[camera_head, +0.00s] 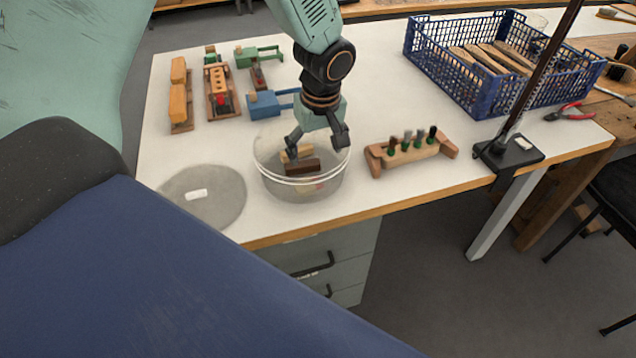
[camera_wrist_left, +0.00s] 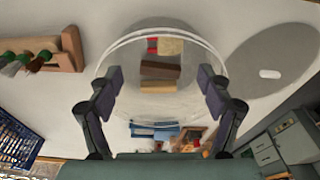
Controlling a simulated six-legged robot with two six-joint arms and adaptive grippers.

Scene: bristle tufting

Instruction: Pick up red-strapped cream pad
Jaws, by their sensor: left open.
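The cream pad with a red strap (camera_wrist_left: 170,46) lies inside a clear round bowl (camera_wrist_left: 190,105), at the top of the bowl in the wrist view. A dark brown block (camera_wrist_left: 160,70) and a tan block (camera_wrist_left: 157,87) lie beside it. In the head view only faint red and pale colour shows through the near wall of the bowl (camera_head: 272,187). My left gripper (camera_head: 317,143) points down over the bowl, fingers spread and empty. In the wrist view its fingertips (camera_wrist_left: 160,82) sit on either side of the blocks, apart from the pad. My right gripper is not in view.
A grey round lid (camera_head: 205,215) lies left of the bowl. A wooden holder with several tufts (camera_head: 405,152) stands to the right. Blue (camera_head: 262,104) and green (camera_head: 245,57) tools lie behind. A blue crate (camera_head: 480,95) and a dark post base (camera_head: 508,152) stand farther right.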

